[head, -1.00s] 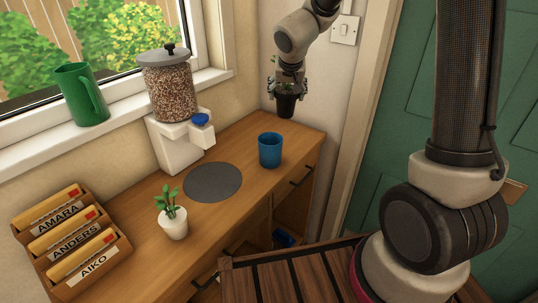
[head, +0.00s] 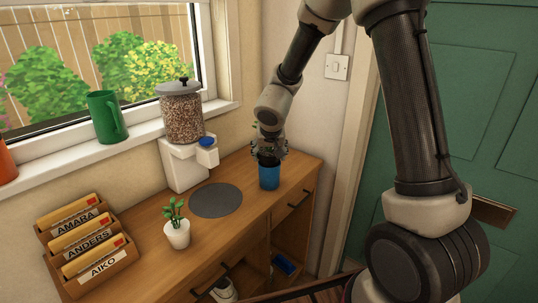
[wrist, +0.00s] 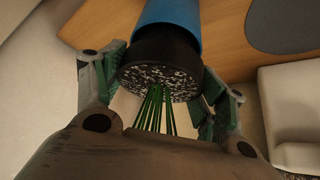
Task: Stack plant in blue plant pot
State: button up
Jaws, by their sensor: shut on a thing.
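The blue plant pot (head: 269,178) stands upright on the wooden counter near its right end. It also shows in the wrist view (wrist: 170,14), just beyond the held plant. My gripper (head: 268,151) is shut on the plant in a black pot (wrist: 160,60), one finger on each side. The black pot (head: 268,160) is upright, at the mouth of the blue pot. I cannot tell whether its bottom is inside or just above the rim. In the wrist view, green stems rise from its speckled soil; my gripper hides most of the leaves.
A small plant in a white pot (head: 177,233) and a flat grey disc (head: 216,200) are on the counter to the left. A dispenser (head: 184,150) stands by the window. A letter rack (head: 88,250) is at far left, a green jug (head: 106,117) on the sill.

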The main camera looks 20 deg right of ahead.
jog(key=shift+f, duration=0.2)
jog(key=shift+f, duration=0.15)
jog(key=shift+f, duration=0.45)
jog(key=o, duration=1.2)
jog(key=shift+c, duration=0.2)
